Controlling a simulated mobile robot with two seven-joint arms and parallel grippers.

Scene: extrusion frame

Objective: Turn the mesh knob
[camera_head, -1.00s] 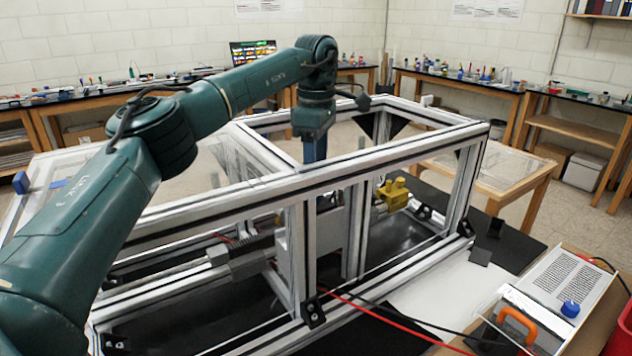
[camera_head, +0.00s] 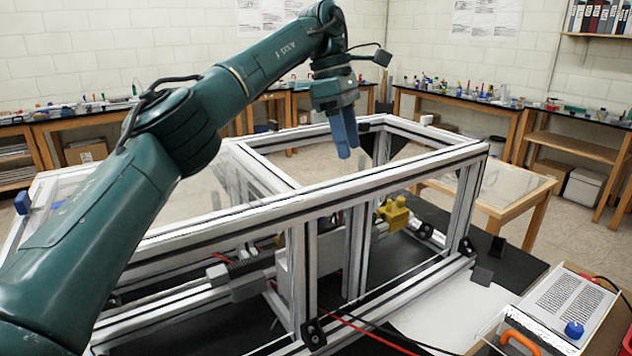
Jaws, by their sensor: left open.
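I cannot tell for sure that this is the mesh knob. My left gripper (camera_head: 344,140) is open, with blue fingers pointing down and nothing between them. It is above the far part of the aluminum extrusion frame (camera_head: 330,190), well up and left of the blue knob. A yellow fitting (camera_head: 393,213) sits inside the frame, below and right of the gripper. My right gripper is out of view.
The frame's top rails and posts lie between my left arm and the box. An orange handle (camera_head: 522,327) is beside the box, with red and black cables running nearby. A wooden table (camera_head: 500,190) stands behind the frame. Benches line the walls.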

